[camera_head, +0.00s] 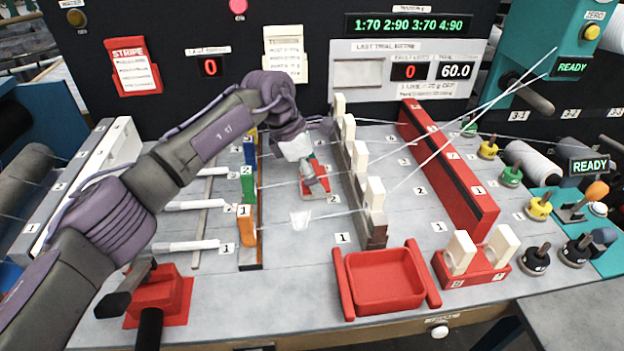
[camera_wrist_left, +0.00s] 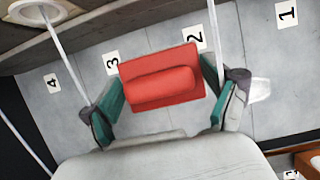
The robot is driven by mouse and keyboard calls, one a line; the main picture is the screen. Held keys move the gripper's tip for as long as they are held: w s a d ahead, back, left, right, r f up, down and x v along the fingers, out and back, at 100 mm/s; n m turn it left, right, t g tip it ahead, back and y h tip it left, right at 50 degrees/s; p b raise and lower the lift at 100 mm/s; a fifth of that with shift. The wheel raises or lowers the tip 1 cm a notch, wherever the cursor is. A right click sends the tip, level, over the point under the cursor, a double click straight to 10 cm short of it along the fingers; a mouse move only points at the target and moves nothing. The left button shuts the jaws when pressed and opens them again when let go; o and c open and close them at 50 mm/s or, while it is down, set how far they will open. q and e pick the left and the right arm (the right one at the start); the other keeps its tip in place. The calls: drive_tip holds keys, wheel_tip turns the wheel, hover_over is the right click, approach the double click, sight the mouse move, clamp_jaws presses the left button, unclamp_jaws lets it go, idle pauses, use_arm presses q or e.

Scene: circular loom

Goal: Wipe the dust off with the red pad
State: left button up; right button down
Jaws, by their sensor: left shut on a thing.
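The red pad (camera_wrist_left: 162,78) is a red block with a rounded raised grip, seen in the left wrist view. My left gripper (camera_wrist_left: 163,92) is shut on it, with a teal-lined finger at each side. In the head view the pad (camera_head: 313,178) is partly hidden by my left gripper (camera_head: 306,168), over the grey bed between the coloured blocks and the row of white blocks. I cannot tell whether the pad touches the bed. A pale patch (camera_head: 300,220) lies nearer the front; I cannot tell whether it is dust. My right gripper is not in view.
The row of white blocks (camera_head: 375,193) stands right of the pad. The coloured blocks (camera_head: 246,226) stand to its left. Thin white threads cross the bed. A red tray (camera_head: 385,280) sits at the front, beside a red holder (camera_head: 470,270) with two white pieces.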

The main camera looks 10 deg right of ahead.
sight(299, 179)
use_arm(q)
drive_tip(key=shift+w+f, duration=0.1)
drive_tip(key=shift+w, duration=0.85)
drive_tip(key=shift+a+f+b, duration=0.15)
drive_tip(key=shift+a+b, duration=0.15)
drive_tip(key=shift+a, duration=3.3)
drive_tip(key=shift+w, duration=0.1)
